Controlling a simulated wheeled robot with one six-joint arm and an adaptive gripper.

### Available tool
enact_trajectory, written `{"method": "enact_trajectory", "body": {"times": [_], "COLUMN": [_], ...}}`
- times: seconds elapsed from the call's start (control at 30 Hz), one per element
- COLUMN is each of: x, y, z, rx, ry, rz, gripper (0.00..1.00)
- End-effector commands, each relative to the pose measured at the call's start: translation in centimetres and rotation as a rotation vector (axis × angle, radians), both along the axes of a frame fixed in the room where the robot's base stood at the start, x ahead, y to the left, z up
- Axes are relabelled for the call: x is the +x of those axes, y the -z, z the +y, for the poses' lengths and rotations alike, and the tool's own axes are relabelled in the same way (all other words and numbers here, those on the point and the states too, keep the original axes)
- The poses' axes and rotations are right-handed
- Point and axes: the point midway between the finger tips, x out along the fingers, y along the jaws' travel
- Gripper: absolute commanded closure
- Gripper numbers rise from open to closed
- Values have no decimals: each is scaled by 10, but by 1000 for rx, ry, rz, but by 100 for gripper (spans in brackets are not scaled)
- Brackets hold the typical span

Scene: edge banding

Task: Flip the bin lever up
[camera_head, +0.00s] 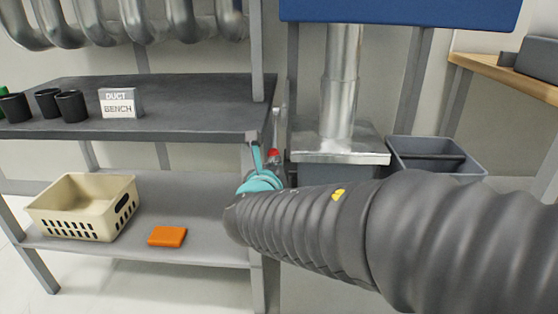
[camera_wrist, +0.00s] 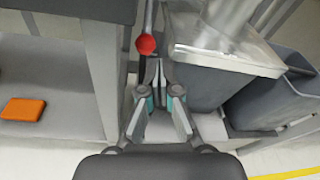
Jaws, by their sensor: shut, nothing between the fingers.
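The lever shows as a red knob (camera_wrist: 146,44) with a thin grey rod running up from it in the wrist view. In the head view the red knob (camera_head: 273,155) sits at the rod's lower end, left of the metal duct hood. My gripper (camera_wrist: 155,72) is shut and empty, its fingertips just below the knob in the wrist picture. Whether they touch it I cannot tell. In the head view my gripper (camera_head: 257,158) is partly hidden by my arm. The grey bin (camera_wrist: 203,90) stands under the metal hood, right of my fingers.
A shelf unit (camera_head: 190,137) stands close on the left, its post beside my gripper. It carries black cups, a "duct bench" sign (camera_head: 120,103), a cream basket (camera_head: 82,207) and an orange block (camera_head: 167,236). An open grey bin (camera_head: 470,168) stands right of the hood.

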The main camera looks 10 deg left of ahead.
Motion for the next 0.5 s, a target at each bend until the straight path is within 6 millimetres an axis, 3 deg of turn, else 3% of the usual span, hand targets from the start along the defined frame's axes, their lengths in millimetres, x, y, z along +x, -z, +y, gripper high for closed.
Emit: {"method": "enact_trajectory", "body": {"times": [0.2,0.5], "x": [-25,-31], "y": [-13,-15], "z": [-1,-2], "rx": [-1,-1], "ry": [-1,0], "rz": [0,0], "gripper": [100,100]}}
